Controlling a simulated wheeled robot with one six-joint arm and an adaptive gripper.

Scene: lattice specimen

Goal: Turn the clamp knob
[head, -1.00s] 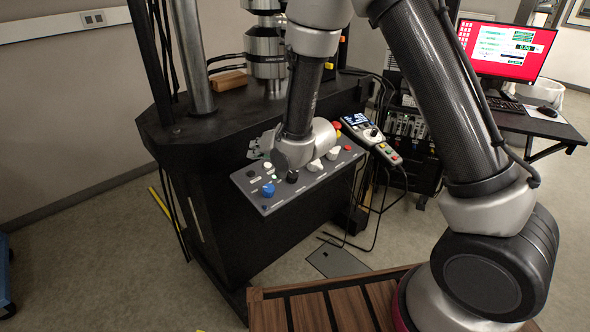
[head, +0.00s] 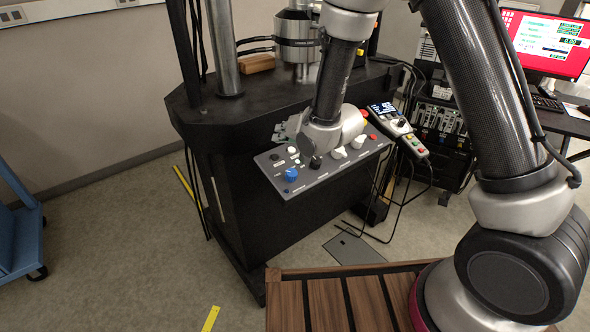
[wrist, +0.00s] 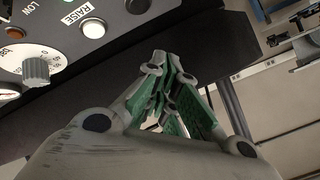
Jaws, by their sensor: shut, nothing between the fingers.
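The grey control panel (head: 330,178) projects from the front of the black machine. It carries a blue knob (head: 291,174), a black knob (head: 315,162) and white knobs (head: 338,153). I cannot read which one is labelled clamp. My gripper (head: 283,132) is above the panel's rear left edge, its fingers apart from the knobs and partly hidden by my wrist. In the wrist view my gripper (wrist: 172,64) is shut and empty, pointing past the panel's edge.
A handheld pendant (head: 400,130) with a screen sits right of the panel, with cables hanging below. A metal column (head: 222,50) and a load cell (head: 297,45) rise behind. A wooden platform (head: 350,300) is in front. A blue cart (head: 20,230) is at far left.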

